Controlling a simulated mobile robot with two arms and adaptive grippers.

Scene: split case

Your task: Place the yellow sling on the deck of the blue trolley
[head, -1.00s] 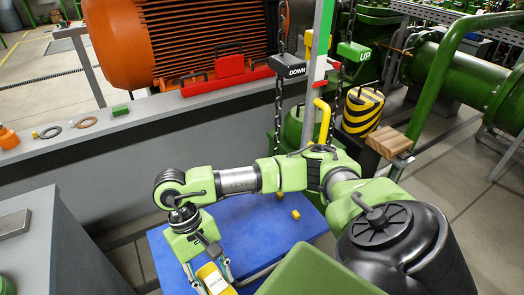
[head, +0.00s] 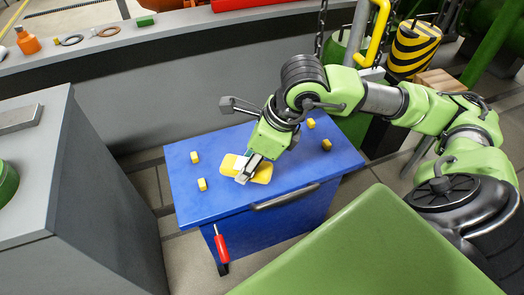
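The yellow sling (head: 262,173) is a flat bundle over the middle of the blue trolley's deck (head: 222,206), between small yellow blocks. It appears to lie on the deck, but a small gap beneath it cannot be ruled out. My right gripper (head: 246,171) reaches down from the upper right, with a pale finger across the sling's middle. Sling shows on both sides of that finger. The other finger is hidden, so whether the grip is closed cannot be told. My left gripper is not in view.
Small yellow blocks (head: 202,184) stand on the deck left and right of the sling. A handle (head: 285,195) runs along the trolley's front edge, with a red-gripped lever (head: 220,246) below. A grey cabinet (head: 75,200) stands left; a grey ledge (head: 160,40) runs behind.

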